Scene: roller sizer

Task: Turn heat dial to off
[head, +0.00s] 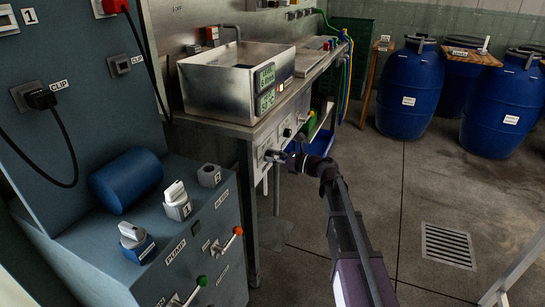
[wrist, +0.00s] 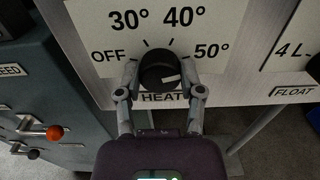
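The heat dial (wrist: 160,72) is a round black knob on a pale panel in the wrist view. OFF, 30°, 40° and 50° are printed around it, with HEAT below. A short white mark shows on the knob's lower right, away from OFF at its left. My gripper (wrist: 160,65) has one finger on each side of the knob, and both fingertips appear to touch it. In the head view my gripper (head: 273,156) is at the front panel below the metal basin, and it hides most of the dial.
A metal basin (head: 225,85) with green displays stands on the bench above the panel. A blue-grey control cabinet (head: 185,245) with levers and switches stands close on the left. Blue barrels (head: 410,90) stand at the back right. The floor (head: 400,200) to the right is mostly clear.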

